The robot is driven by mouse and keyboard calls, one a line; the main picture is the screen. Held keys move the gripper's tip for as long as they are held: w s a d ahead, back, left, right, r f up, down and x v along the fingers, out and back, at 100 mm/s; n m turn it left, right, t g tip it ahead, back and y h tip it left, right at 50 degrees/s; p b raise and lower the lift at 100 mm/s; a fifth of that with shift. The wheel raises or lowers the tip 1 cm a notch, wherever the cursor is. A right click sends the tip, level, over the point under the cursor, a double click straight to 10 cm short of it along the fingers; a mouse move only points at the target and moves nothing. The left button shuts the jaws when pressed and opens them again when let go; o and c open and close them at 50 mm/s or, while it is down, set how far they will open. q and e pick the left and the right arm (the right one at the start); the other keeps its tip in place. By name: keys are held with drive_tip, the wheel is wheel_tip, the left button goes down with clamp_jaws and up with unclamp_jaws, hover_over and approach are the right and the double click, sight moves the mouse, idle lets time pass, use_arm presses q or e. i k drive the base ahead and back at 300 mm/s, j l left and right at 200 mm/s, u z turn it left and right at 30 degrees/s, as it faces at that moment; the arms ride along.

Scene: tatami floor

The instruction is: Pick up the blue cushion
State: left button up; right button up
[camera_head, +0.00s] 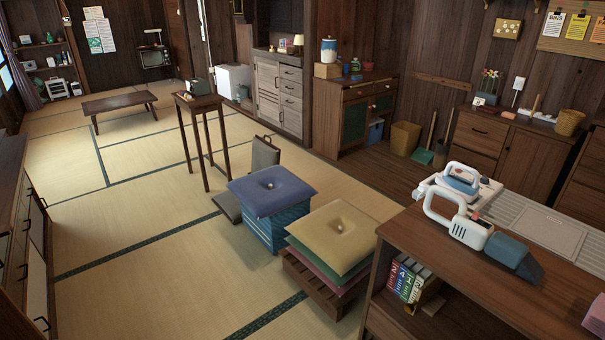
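The blue cushion (252,197) lies flat on top of a blue patterned block (290,228) near the middle of the head view. It is square with a dimple in its centre, and its whole top shows. Neither my left nor my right gripper is in view.
A yellow cushion (325,232) tops a stack on a low wooden stand (310,284), just right of the blue cushion. A wooden shelf unit (400,239) with a handheld vacuum (468,230) fills the lower right. A tall narrow table (201,101) stands behind. Tatami at left is clear.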

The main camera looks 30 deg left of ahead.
sight(266, 193)
drive_tip(key=u, duration=1.25)
drive_tip(key=i+j+u, duration=0.3)
drive_tip(key=i, duration=0.2)
drive_tip(key=i+j+u, duration=0.1)
drive_tip(key=i+u, duration=0.2)
drive_tip(key=i, duration=0.25)
drive_tip(key=i+u, duration=0.3)
drive_tip(key=i, duration=1.05)
drive_tip(key=i+l+u, duration=0.1)
drive_tip(key=i, duration=1.25)
drive_tip(key=i+z, duration=0.65)
drive_tip(key=i+j+z, duration=0.15)
drive_tip(key=i+z, duration=0.2)
drive_tip(key=k, duration=0.05)
